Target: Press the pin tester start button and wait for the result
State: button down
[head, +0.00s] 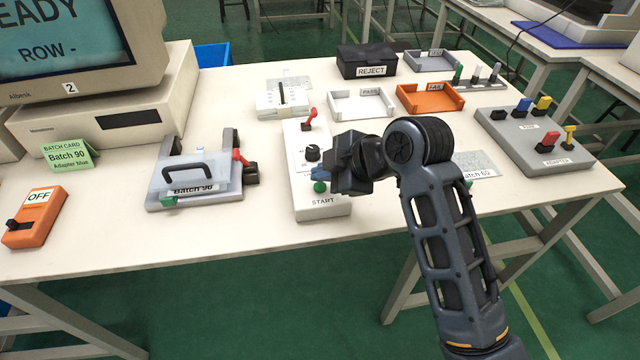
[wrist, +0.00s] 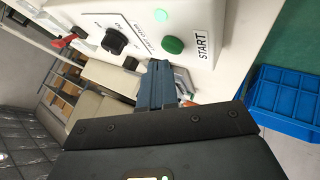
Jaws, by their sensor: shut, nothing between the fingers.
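The pin tester (head: 306,165) is a white box near the table's front edge, with a black knob (head: 313,152), a red lever (head: 309,117) and a START label (head: 322,201). Its round green start button (wrist: 173,45) shows clearly in the wrist view beside the START label, with a lit green lamp (wrist: 160,15) near it. In the head view the button (head: 320,187) is partly hidden by my gripper. My gripper (head: 321,174) is shut and empty over the START end. In the wrist view its fingertips (wrist: 155,64) appear close to the button; I cannot tell whether they touch.
The monitor (head: 80,40) shows "READY" and "ROW -". A clear-lidded fixture (head: 195,180) marked Batch 90 stands left of the tester. PASS (head: 362,104) and orange FAIL (head: 430,99) trays and a black REJECT box (head: 367,61) stand behind. A grey adapter board (head: 530,140) is at right.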

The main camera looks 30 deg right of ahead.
aim_at(324, 189)
jog(key=shift+f, duration=0.35)
jog(key=shift+f, duration=0.4)
dwell(0.7)
jog(key=shift+r, duration=0.15)
jog(key=shift+r+p, duration=0.7)
notch_tip(324, 189, up, 5)
jog(key=p, duration=0.4)
jog(key=shift+r+p, duration=0.1)
jog(key=shift+p, duration=0.3)
